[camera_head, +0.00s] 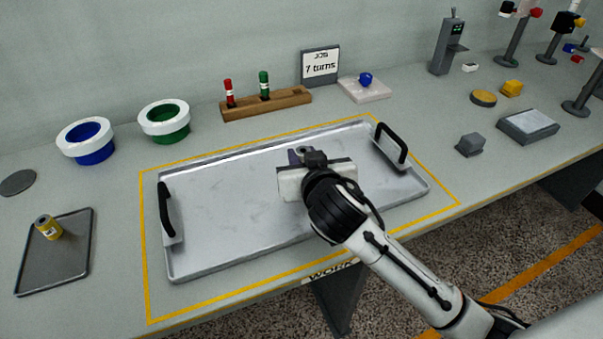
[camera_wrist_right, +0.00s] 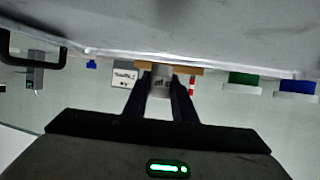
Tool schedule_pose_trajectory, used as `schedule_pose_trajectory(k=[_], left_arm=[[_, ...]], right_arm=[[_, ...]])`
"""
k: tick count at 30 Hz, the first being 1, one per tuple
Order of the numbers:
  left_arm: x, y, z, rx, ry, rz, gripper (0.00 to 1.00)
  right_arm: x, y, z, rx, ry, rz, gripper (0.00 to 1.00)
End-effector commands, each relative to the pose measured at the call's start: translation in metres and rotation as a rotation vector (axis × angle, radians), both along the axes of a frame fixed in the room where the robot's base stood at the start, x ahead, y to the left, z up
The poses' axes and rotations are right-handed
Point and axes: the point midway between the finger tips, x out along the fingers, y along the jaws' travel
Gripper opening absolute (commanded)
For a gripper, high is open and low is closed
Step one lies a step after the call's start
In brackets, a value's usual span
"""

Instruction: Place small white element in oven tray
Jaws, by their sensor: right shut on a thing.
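The oven tray (camera_head: 225,215) is a wide, shallow grey metal tray with black handles at both ends, lying inside a yellow outline on the bench. My right gripper (camera_head: 301,156) is over the right half of the tray. The tray's surface (camera_wrist_right: 200,25) fills the top of that view. The element is mostly hidden by the gripper in the head view. I cannot tell whether it touches the tray. My left gripper is out of view.
Behind the tray stand blue (camera_head: 88,140) and green (camera_head: 165,120) rings, a wooden rack (camera_head: 265,104) and a "7 turns" sign (camera_head: 320,66). A small tray (camera_head: 55,265) with a yellow spool (camera_head: 48,228) lies left. The oven tray's left half is clear.

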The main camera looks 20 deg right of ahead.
Motion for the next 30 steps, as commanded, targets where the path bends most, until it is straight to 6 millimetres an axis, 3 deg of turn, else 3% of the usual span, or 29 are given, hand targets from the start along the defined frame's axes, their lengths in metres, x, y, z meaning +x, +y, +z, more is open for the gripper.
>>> schedule_pose_trajectory(k=[9,21,22,25,30], left_arm=[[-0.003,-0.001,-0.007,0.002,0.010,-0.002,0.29],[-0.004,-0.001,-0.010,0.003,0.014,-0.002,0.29],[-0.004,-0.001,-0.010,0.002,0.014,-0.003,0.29],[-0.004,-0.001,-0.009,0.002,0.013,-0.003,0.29],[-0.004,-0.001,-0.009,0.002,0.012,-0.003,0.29]], right_arm=[[0.000,0.000,-0.037,-0.003,0.002,0.000,0.02],[0.000,0.000,-0.044,0.001,0.000,0.000,0.02],[0.000,0.000,-0.044,0.001,0.000,0.001,0.26],[0.000,0.000,-0.043,0.000,0.000,0.000,0.42],[0.000,0.000,-0.042,0.000,0.000,0.000,0.43]])
